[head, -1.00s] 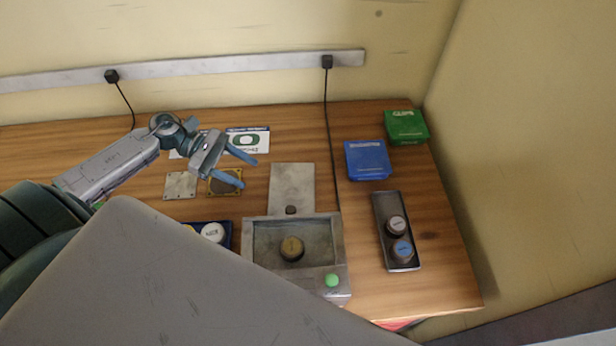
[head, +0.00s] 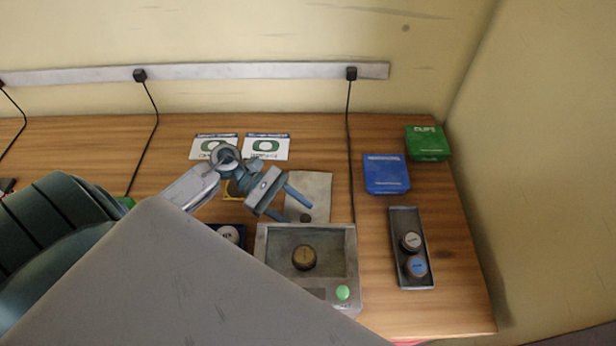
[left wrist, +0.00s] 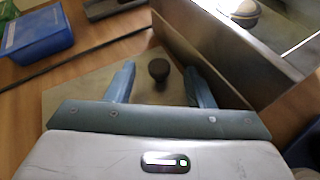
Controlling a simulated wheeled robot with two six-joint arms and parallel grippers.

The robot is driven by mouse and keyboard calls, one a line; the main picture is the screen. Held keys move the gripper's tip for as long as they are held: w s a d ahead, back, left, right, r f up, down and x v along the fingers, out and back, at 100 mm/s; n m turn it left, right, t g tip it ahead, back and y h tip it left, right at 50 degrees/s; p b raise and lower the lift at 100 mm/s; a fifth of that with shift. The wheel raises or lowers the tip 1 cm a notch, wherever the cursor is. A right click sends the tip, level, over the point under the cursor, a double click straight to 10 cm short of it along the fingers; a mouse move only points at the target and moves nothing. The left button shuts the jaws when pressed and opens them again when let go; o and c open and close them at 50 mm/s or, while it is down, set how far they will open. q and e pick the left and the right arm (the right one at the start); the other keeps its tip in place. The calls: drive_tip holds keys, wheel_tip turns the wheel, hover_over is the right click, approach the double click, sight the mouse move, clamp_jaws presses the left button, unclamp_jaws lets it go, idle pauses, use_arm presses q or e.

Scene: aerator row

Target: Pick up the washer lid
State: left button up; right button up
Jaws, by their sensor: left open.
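The washer lid (head: 313,184) is a flat grey plate with a small dark knob (head: 305,218), lying on the table behind the washer (head: 357,270). In the left wrist view the lid (left wrist: 75,98) lies under my fingers, with its dark knob (left wrist: 159,69) between them. My left gripper (head: 297,211) is open over the lid, its two blue fingers apart; it also shows in the left wrist view (left wrist: 159,76). No contact with the knob is visible. My right gripper is out of view.
The washer is an open grey box with a brass round piece (head: 304,257) inside and a green button (head: 343,292). To the right are a dark tray (head: 408,214) with two round pieces, a blue box (head: 385,174) and a green box (head: 427,143). A black cable (head: 350,140) hangs behind.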

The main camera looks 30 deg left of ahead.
use_arm(q)
drive_tip(key=shift+w+d+f, duration=0.1)
drive_tip(key=shift+d+f, duration=0.15)
drive_tip(key=shift+d, duration=0.15)
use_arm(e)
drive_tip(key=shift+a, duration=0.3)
use_arm(q)
clamp_jaws()
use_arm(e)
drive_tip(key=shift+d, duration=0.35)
use_arm(q)
drive_tip(key=shift+r, duration=0.1)
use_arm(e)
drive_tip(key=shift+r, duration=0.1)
